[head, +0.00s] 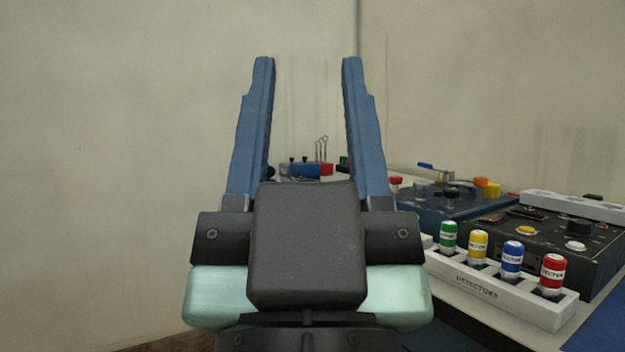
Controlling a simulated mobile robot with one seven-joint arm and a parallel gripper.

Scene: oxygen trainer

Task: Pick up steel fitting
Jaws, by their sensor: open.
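My gripper (308,62) is in the middle of the head view, with its two blue fingers pointing up and set wide apart. I cannot make out a steel fitting for certain. Small thin metal pieces (322,147) stand upright at the back, seen between the fingers, and are too small to identify. My gripper's body hides much of the table behind it.
A white rack marked "DETECTORS" (478,283) holds green, yellow, blue and red capped cylinders at the right. Behind it are a black control panel (540,238) and a blue panel (425,207) with knobs. Blue and red items (305,170) lie farther back. The left side shows bare wall.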

